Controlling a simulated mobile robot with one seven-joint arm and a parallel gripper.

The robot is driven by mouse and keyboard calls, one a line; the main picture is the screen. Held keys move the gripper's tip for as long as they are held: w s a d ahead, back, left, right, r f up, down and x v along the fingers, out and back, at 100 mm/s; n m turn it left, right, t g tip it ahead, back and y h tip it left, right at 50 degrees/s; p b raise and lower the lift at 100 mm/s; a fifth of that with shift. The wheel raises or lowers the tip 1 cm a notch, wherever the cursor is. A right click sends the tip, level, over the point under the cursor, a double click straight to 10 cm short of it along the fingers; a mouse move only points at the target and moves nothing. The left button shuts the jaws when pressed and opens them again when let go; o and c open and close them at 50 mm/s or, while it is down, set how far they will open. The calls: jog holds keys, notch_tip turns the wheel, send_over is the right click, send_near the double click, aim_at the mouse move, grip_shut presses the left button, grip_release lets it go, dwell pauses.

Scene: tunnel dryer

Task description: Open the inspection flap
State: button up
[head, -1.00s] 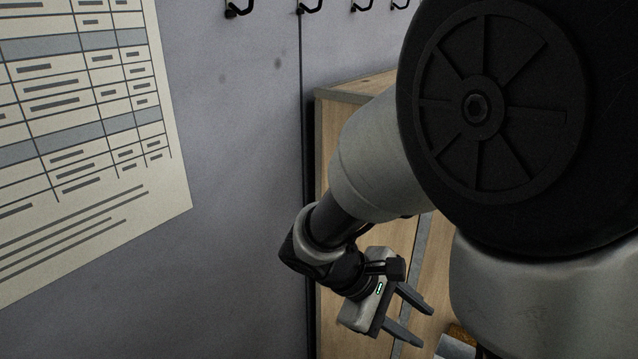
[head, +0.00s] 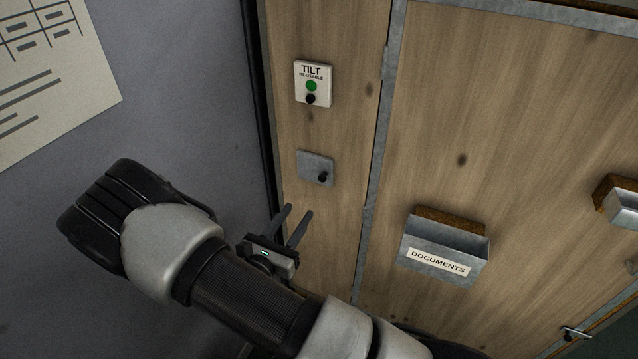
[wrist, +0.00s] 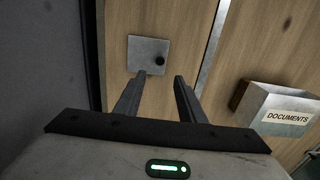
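The inspection flap appears to be the small grey metal plate (head: 314,168) with a black knob (head: 322,176) near its right edge. It sits flat against the wooden panel, under a white TILT sign. In the wrist view the plate (wrist: 143,53) and its knob (wrist: 160,61) lie beyond my fingertips, a little left of the middle. My gripper (head: 298,216) is open and empty, below the plate in the head view. It also shows in the wrist view (wrist: 160,76), its two fingers apart. The fingers look clear of the knob; the exact gap cannot be told.
The white TILT sign (head: 313,84) has a green dot and a black knob or button. A grey DOCUMENTS holder (head: 443,252) juts out on the right. Another metal box (head: 622,203) and a handle (head: 576,332) are farther right. A grey wall (head: 170,90) stands left.

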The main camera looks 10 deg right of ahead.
aim_at(321, 179)
jog(key=x, duration=1.4)
jog(key=shift+w+f, duration=0.1)
grip_shut()
